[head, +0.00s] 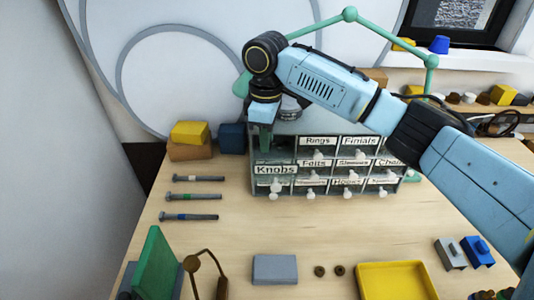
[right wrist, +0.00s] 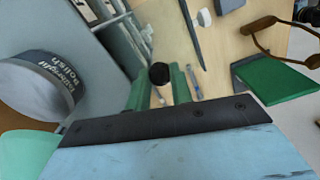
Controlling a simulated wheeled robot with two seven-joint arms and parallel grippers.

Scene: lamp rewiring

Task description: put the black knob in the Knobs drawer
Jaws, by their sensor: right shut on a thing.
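My right gripper (head: 266,140) is over the left end of the small-parts cabinet (head: 325,136), above and behind the Knobs drawer's label, with its fingers pointing down. In the right wrist view its green fingers (right wrist: 160,88) are shut on the black knob (right wrist: 160,73), whose round dark top shows between them. The knob cannot be made out in the head view. The Knobs drawer (head: 275,170) is at the cabinet's left side; its front looks larger and nearer than the others, so it appears pulled out. Its inside is mostly hidden by the gripper. My left gripper is not in view.
A polish tin (right wrist: 40,88) stands close to the gripper in the right wrist view. Yellow (head: 189,132) and blue (head: 232,138) blocks stand left of the cabinet. Several screws (head: 190,196) lie at left. A yellow tray (head: 397,280) is in front.

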